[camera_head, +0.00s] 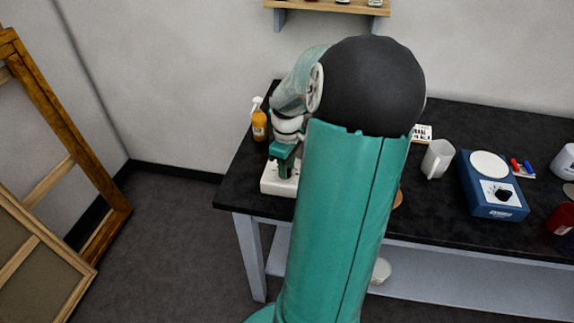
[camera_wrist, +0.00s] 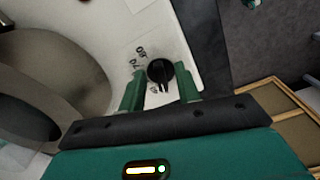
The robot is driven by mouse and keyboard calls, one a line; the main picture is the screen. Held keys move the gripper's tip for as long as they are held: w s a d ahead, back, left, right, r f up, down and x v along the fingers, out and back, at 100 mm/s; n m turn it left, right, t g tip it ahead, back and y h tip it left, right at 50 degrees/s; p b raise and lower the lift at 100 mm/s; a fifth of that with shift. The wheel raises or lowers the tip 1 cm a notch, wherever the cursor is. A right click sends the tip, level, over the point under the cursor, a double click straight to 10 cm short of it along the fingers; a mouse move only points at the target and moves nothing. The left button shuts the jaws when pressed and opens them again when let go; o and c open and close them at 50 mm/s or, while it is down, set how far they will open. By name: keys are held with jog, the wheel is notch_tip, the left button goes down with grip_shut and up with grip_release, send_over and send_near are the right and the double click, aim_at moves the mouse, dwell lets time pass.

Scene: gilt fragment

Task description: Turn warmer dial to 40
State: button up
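The warmer is a white box (camera_head: 275,184) at the left end of the black table, mostly hidden behind my arm in the head view. In the wrist view its white panel (camera_wrist: 172,42) carries a black dial (camera_wrist: 160,71) with printed numbers beside it, too small to read surely. My gripper (camera_wrist: 160,78) has its two green fingers on either side of the dial, with a gap showing on each side. The fingers look open and not pressed on the dial. In the head view my gripper (camera_head: 284,160) is right above the warmer.
An orange spray bottle (camera_head: 259,122) stands behind the warmer. In the wrist view a large round grey opening (camera_wrist: 50,80) lies left of the dial. Wooden frames (camera_head: 60,130) lean at the left.

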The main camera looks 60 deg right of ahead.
grip_shut()
jog(key=shift+m, duration=0.4)
jog(key=shift+a+m, duration=0.15)
jog(key=shift+m, duration=2.25)
grip_release()
